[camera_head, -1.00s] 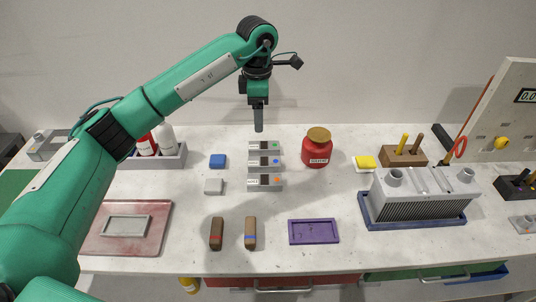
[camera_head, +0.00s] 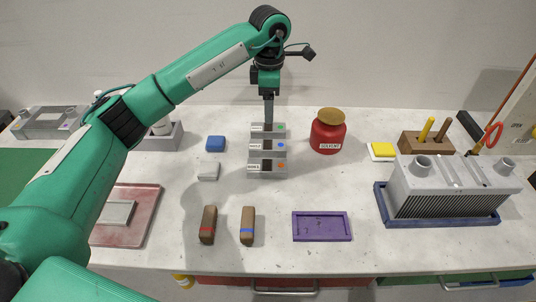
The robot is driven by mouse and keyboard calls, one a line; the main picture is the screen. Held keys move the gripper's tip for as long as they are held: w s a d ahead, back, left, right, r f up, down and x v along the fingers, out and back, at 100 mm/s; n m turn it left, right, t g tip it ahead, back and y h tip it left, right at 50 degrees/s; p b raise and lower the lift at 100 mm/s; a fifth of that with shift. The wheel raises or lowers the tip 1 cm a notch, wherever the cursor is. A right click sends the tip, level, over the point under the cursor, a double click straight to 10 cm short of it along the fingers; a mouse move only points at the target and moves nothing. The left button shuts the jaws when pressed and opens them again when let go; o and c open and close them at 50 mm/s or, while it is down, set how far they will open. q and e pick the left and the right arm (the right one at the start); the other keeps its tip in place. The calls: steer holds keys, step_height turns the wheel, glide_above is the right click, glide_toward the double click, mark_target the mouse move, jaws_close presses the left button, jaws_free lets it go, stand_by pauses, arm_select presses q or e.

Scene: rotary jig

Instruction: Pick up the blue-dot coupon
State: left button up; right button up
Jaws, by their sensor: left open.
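Three grey labelled blocks stand in a column at the middle back of the table, each with a dark patch and a coloured dot. The blue-dot coupon (camera_head: 267,147) is the middle one. The green-dot block (camera_head: 268,129) is behind it and the orange-dot block (camera_head: 267,166) in front. My left gripper (camera_head: 269,117) points down at the back end of the column, over or just behind the green-dot block. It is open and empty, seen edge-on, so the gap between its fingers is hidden. My right gripper is out of view.
A red solvent jar (camera_head: 328,132) stands close right of the blocks. A blue block (camera_head: 215,143) and a grey-white block (camera_head: 208,172) lie to the left. Two brown pieces (camera_head: 247,225) and a purple tray (camera_head: 321,227) are in front. A finned grey unit (camera_head: 448,190) is at right.

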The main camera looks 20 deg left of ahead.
arm_select(q)
glide_above(270, 144)
steer(key=f, duration=0.6)
steer(key=s+f+p, duration=0.1)
steer(key=f, duration=0.2)
steer(key=shift+w+f, duration=0.2)
steer(key=shift+f, duration=0.6)
steer(key=f, duration=0.1)
steer(key=f+p, duration=0.1)
steer(key=f, duration=0.2)
steer(key=shift+w, duration=0.25)
steer(key=shift+r, duration=0.1)
steer(key=c, duration=1.2)
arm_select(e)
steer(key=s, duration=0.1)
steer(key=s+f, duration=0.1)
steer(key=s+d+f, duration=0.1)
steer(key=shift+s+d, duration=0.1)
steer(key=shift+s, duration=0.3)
